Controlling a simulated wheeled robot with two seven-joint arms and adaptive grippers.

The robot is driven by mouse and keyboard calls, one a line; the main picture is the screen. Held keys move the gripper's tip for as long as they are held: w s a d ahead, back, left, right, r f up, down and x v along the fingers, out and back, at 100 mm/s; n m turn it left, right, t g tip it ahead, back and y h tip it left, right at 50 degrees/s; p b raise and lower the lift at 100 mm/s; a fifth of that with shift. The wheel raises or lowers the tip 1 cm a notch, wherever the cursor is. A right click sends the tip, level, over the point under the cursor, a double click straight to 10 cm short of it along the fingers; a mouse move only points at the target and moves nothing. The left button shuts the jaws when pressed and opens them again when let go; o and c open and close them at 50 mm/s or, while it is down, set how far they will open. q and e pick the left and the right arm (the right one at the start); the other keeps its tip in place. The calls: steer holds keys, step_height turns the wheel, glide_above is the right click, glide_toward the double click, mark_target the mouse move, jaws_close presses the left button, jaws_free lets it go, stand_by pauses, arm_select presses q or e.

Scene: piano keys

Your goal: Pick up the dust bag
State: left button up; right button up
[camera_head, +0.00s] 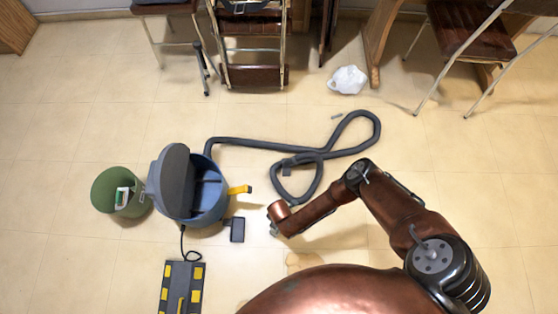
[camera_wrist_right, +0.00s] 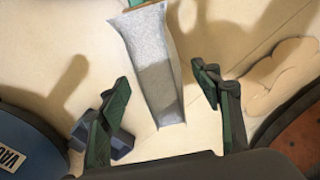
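A tall, narrow silvery-grey piece (camera_wrist_right: 150,40), which looks like the dust bag, is in the right wrist view. My right gripper (camera_wrist_right: 165,88) is open, with a green-padded finger on each side of it and a visible gap to both. Its lower half looks darker. In the head view my right arm reaches left, its wrist end (camera_head: 280,210) just right of the vacuum. There the fingers are mostly hidden under the arm, and I cannot make out the dust bag clearly. My left gripper is not in view.
The open blue vacuum (camera_head: 205,203) stands left of my right arm, with its grey hose (camera_head: 250,143) looped behind. A dark box (camera_head: 237,230), a green bin (camera_head: 107,190) and a black-yellow floor piece (camera_head: 180,288) lie near. A white bag (camera_head: 347,79) is farther back, by chairs.

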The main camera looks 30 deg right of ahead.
steer(key=c, duration=1.3)
